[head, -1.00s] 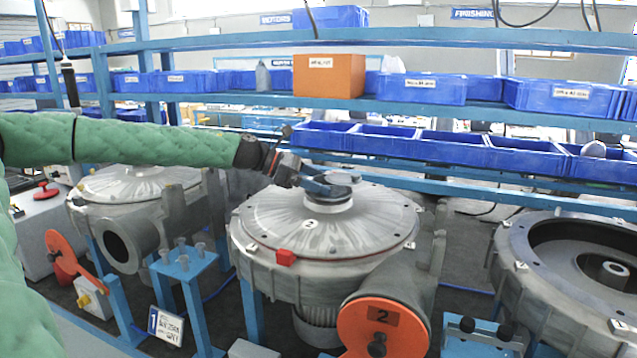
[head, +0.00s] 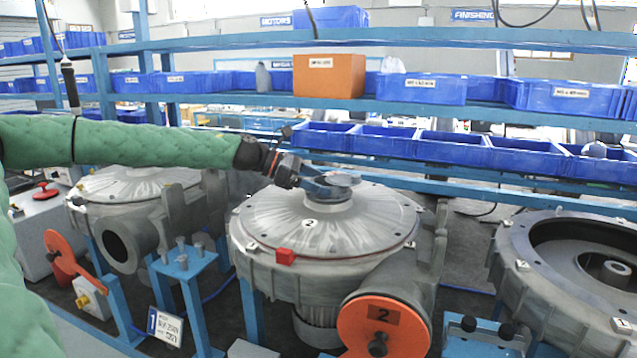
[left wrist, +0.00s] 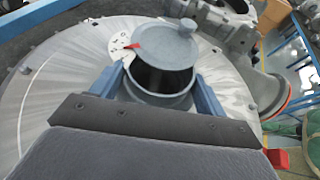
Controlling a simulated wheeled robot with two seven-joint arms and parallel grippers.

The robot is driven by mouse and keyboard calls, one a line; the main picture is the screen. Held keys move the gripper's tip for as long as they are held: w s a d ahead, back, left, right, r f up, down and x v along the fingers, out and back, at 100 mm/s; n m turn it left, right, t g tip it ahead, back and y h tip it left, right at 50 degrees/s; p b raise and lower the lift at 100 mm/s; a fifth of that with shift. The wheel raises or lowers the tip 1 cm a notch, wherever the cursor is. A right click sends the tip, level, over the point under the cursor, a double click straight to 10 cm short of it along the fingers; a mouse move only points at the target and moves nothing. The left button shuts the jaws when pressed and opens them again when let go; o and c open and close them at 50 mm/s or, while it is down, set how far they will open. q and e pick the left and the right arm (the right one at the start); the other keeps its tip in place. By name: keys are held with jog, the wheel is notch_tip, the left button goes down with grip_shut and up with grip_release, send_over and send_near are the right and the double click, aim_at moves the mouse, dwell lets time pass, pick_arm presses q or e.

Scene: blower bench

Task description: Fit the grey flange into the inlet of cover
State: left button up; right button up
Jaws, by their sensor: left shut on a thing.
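The grey flange (head: 341,179) is a round disc at the top centre of the number 2 blower cover (head: 285,215). I cannot tell whether flange and inlet touch. My left gripper (head: 322,186) is shut on the flange, reaching in from the left; its blue fingers (left wrist: 160,90) stand on both sides of the collar. The fingers hide part of the contact. My right gripper is not in view.
A red block (head: 285,256) sits on the cover's front rim, and an orange disc marked 2 (head: 383,325) is on its outlet. Another blower (head: 130,190) stands left, an open housing (head: 560,250) right. Blue bins (head: 455,150) line the rack behind.

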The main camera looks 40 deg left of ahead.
pick_arm(q)
jog(key=shift+f+b, duration=0.35)
jog(key=shift+b, duration=0.2)
dwell(0.6)
jog(key=o, duration=1.2)
jog(key=shift+o, duration=0.2)
jog(key=shift+s+a, duration=0.1)
jog(key=shift+b+v, duration=1.2)
jog(key=shift+v, duration=2.55)
jog(key=shift+r, duration=0.1)
